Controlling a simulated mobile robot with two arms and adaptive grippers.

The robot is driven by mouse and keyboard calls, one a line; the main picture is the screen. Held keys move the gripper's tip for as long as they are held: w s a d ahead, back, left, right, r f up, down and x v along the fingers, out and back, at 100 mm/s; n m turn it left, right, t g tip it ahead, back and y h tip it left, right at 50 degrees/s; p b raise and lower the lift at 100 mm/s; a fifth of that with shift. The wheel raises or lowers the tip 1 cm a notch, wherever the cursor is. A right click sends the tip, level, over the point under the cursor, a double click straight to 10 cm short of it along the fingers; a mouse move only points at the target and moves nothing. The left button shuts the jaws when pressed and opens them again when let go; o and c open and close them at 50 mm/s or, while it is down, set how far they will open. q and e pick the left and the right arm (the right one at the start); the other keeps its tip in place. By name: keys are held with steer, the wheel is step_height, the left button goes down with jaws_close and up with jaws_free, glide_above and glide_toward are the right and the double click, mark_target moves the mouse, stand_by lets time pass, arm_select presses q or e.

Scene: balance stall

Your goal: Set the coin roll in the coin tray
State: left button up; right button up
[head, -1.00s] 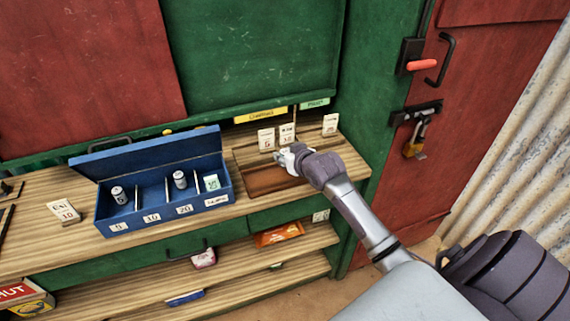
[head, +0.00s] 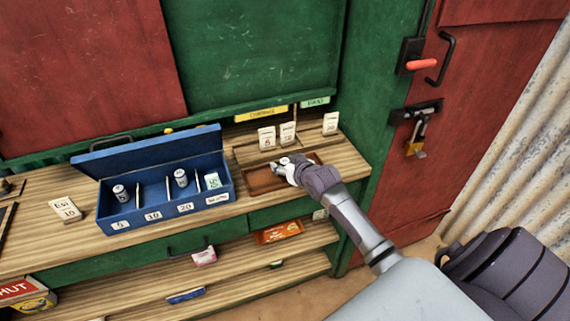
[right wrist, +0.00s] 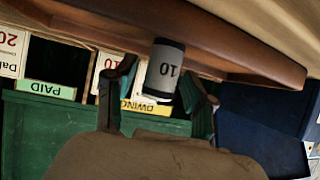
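A white-and-dark coin roll marked 10 (right wrist: 165,72) shows between my right gripper's fingertips in the right wrist view, which is upside down. A small gap shows on its left side, and its lower end is against the brown wooden coin tray (right wrist: 245,62). In the head view the coin tray (head: 262,184) lies on the counter at the right. My right gripper (head: 279,168) is over the tray, its fingers apart around the roll; they also show in the right wrist view (right wrist: 158,85). My left gripper is not in view.
A blue cash box (head: 163,213) with open lid holds several compartments, two with coin rolls. Price cards (head: 267,138) stand behind the tray. A card (head: 65,209) lies on the left counter. A shelf below holds packets (head: 279,232).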

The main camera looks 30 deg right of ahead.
steer(key=shift+r, duration=0.25)
steer(key=shift+s, duration=0.35)
steer(key=v, duration=1.1)
steer(key=shift+r, duration=0.15)
steer(key=s+a+f+g, duration=0.15)
steer(key=s+f, duration=0.35)
steer(key=f, duration=0.7)
steer(key=s+a+f+g, duration=0.1)
steer(key=s+f+g, duration=0.25)
steer(key=f, duration=0.85)
steer(key=s+a+f+g, duration=0.1)
steer(key=s+f, duration=0.4)
steer(key=f, duration=0.7)
steer(key=s+a+f+n+g, duration=0.1)
steer(key=s+a+f, duration=0.2)
steer(key=s, duration=0.6)
steer(key=s+a+f+n+g, duration=0.1)
steer(key=s+a+f+g, duration=0.1)
steer(key=s+f, duration=0.5)
steer(key=s+a+f+n+g+y, duration=0.1)
steer(key=s+a+f, duration=0.4)
steer(key=s, duration=0.8)
steer(key=shift+f+n+g, duration=0.3)
steer(key=shift+f+g, duration=0.15)
steer(key=shift+g, duration=0.15)
steer(key=shift+a, duration=0.1)
